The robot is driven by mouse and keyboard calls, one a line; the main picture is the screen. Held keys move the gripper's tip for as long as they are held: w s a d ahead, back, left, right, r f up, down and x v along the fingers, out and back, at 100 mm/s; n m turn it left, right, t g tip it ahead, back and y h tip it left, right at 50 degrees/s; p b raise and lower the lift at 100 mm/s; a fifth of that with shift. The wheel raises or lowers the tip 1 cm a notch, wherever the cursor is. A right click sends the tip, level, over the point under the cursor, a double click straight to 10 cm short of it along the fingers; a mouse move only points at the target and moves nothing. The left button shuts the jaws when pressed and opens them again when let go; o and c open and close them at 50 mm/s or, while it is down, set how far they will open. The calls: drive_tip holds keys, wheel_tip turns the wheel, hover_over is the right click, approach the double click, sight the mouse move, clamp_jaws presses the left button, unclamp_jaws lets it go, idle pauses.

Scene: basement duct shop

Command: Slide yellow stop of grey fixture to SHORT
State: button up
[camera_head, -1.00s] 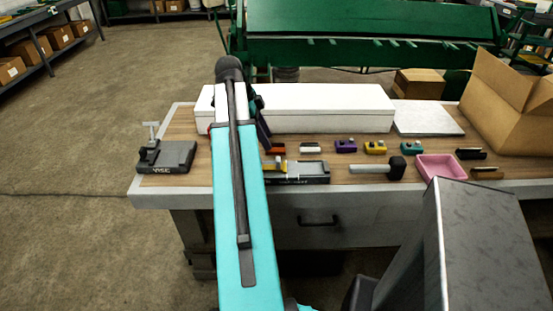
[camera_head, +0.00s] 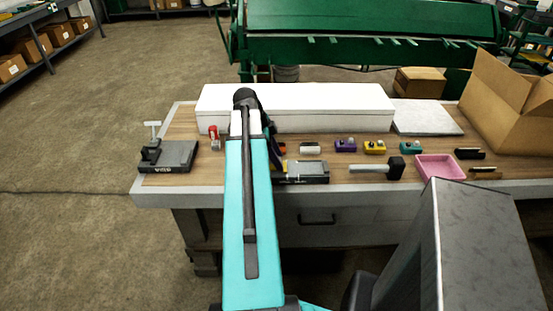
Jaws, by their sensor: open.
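The grey fixture (camera_head: 306,172) lies on the workbench just right of my arm. Its right part shows, while its left end is hidden behind my arm and gripper. My gripper (camera_head: 276,155), dark and partly hidden by my turquoise arm, is low over the fixture's left end. It is open. I cannot tell whether it touches the fixture.
A grey vise (camera_head: 172,157) stands at the bench's left end. A white box (camera_head: 330,108) lies behind the fixture. Purple (camera_head: 345,146), yellow (camera_head: 374,148) and teal (camera_head: 410,147) blocks, a black-headed mallet (camera_head: 395,167) and a pink tray (camera_head: 440,168) are to the right.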

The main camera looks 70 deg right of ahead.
drive_tip(key=shift+s+f, duration=0.1)
drive_tip(key=shift+f, duration=0.15)
drive_tip(key=shift+c, duration=0.2)
clamp_jaws()
